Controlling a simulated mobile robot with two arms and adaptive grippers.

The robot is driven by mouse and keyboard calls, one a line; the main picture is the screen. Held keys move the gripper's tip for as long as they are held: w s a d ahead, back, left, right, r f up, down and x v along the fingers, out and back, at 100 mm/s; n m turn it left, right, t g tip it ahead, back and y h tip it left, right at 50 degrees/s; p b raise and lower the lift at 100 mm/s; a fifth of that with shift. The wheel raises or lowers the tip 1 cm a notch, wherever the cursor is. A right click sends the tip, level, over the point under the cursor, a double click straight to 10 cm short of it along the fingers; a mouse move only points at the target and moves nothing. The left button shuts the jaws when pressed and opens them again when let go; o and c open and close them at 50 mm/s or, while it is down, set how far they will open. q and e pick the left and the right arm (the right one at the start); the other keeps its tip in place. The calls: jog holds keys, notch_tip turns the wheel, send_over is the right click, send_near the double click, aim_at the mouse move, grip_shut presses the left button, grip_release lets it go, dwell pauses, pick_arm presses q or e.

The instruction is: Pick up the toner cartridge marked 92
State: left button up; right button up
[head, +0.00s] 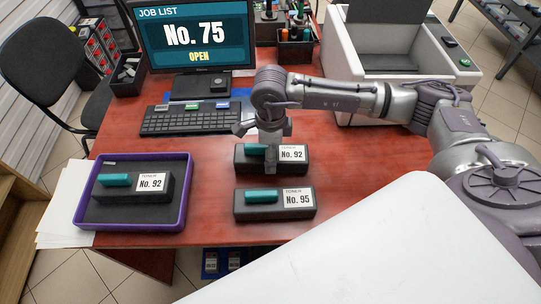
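Two toner cartridges carry the mark No. 92. One black cartridge with a teal grip (292,168) is on the red desk, right of the middle. The other No. 92 cartridge (153,192) lies in a purple-rimmed tray (183,205) at the left. My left gripper is not in view.
A cartridge marked No. 95 (274,211) lies just in front. A keyboard (190,121) and a monitor (193,35) reading No. 75 OPEN stand behind. An open printer-like machine (390,55) is at the back right. The desk between tray and cartridges is clear.

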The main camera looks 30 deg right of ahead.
jog(key=c, duration=1.6)
jog(key=shift+r, duration=0.1)
jog(key=shift+c, duration=0.2)
jog(key=shift+w+r, duration=0.1)
